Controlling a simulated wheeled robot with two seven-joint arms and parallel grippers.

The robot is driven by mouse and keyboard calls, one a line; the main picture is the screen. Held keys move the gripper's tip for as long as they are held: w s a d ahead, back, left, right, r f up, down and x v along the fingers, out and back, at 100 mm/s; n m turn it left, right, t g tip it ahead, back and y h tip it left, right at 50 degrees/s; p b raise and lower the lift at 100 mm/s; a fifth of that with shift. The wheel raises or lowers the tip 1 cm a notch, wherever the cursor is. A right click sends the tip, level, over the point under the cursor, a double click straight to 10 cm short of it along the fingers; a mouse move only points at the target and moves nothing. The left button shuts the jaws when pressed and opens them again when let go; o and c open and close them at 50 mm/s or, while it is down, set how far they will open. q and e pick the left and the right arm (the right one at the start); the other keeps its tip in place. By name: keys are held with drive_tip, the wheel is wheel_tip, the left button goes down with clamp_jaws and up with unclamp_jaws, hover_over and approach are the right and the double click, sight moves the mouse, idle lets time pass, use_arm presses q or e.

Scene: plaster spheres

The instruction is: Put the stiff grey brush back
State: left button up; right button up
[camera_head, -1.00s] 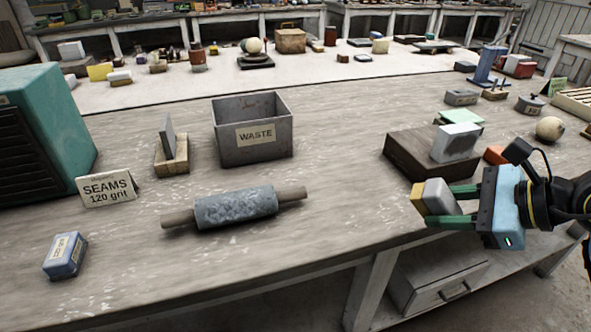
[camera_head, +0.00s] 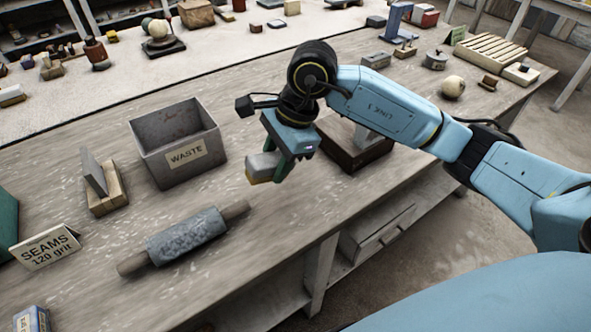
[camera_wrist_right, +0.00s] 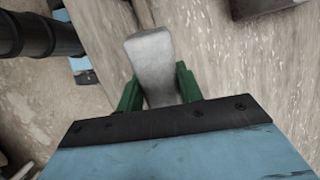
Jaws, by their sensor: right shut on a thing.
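My right gripper (camera_head: 275,162) is shut on a grey block with a yellow underside, which looks like the grey brush (camera_head: 261,163). It holds the brush above the worktable, to the right of the WASTE bin. In the right wrist view the grey brush (camera_wrist_right: 154,65) sticks out between the green fingers (camera_wrist_right: 158,88); its yellow side is hidden there. My left gripper is out of view.
The open WASTE bin (camera_head: 150,160), a grey roller (camera_head: 187,236), a wooden holder with a grey plate (camera_head: 105,199) and a SEAMS sign (camera_head: 45,248) stand to the left. A dark brown box (camera_head: 340,150) lies partly behind my arm. Bare tabletop (camera_head: 270,215) shows below the brush.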

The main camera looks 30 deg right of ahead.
drive_tip(key=d+r+g+h+p, duration=0.1)
drive_tip(key=d+r+h+p, duration=0.2)
drive_tip(key=d+h+p, duration=0.15)
approach(299, 189)
drive_tip(key=shift+n+y, duration=0.4)
drive_tip(key=shift+y, duration=0.05)
drive_tip(key=f, duration=0.6)
drive_tip(key=shift+w+d+p, duration=0.1)
drive_tip(key=shift+d+p, duration=0.25)
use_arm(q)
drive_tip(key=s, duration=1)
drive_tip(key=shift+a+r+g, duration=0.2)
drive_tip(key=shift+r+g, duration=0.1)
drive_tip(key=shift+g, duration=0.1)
use_arm(e)
drive_tip(key=o, duration=0.5)
drive_tip(key=shift+f, duration=0.15)
drive_tip(key=o, duration=0.5)
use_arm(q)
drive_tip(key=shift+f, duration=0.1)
use_arm(e)
drive_tip(key=shift+r, duration=0.2)
